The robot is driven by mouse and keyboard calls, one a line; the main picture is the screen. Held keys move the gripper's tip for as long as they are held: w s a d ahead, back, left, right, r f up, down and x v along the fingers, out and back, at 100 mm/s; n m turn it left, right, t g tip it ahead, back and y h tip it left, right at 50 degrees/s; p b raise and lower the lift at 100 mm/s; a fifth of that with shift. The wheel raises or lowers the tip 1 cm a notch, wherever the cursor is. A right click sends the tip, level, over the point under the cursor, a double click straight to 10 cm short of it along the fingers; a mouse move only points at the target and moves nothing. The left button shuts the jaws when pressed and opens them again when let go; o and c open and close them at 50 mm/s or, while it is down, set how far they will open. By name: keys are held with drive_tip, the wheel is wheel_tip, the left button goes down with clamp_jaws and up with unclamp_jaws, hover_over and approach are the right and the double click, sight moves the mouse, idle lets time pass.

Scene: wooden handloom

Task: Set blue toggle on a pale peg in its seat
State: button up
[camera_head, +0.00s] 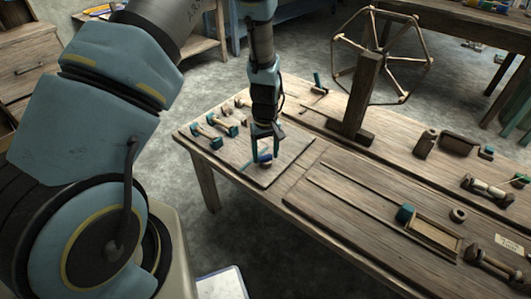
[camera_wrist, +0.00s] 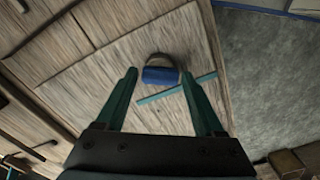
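The blue toggle (camera_head: 264,157) is on a wooden board at the near left of the table. In the wrist view the blue toggle (camera_wrist: 161,76) lies against a grey-brown rounded piece (camera_wrist: 160,59). My gripper (camera_head: 266,151) points down over it, its two teal fingers apart. In the wrist view my gripper (camera_wrist: 158,76) has one fingertip on each side of the toggle, with gaps between. I cannot tell if the fingertips are level with it or above it. I cannot make out a pale peg or its seat clearly.
A thin teal strip (camera_wrist: 177,88) lies beside the toggle, near the right finger. Several wooden spools with teal ends (camera_head: 222,127) lie at the board's left. A wheel on a post (camera_head: 366,95) stands behind; a wooden frame (camera_head: 433,237) lies at right.

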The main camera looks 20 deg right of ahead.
drive_tip(key=shift+o, duration=1.4)
wheel_tip(320, 180, up, 11)
drive_tip(key=shift+b, duration=0.3)
drive_tip(key=shift+f, duration=0.1)
drive_tip(key=w+a+r+p, duration=0.2)
drive_tip(key=a+r+p, duration=0.2)
drive_tip(key=a+r, duration=1)
drive_tip(key=s+a+r+p, duration=0.1)
drive_tip(key=s+a+r, duration=0.1)
drive_tip(key=a, duration=0.3)
drive_tip(key=s+a+r+t+p, duration=0.1)
drive_tip(key=s+a+r, duration=0.1)
drive_tip(key=a, duration=0.3)
drive_tip(key=s+a+r+m+p, duration=0.1)
drive_tip(key=s+a+r, duration=0.1)
drive_tip(key=a, duration=0.4)
drive_tip(key=shift+r+t, duration=0.3)
drive_tip(key=shift+r, duration=0.15)
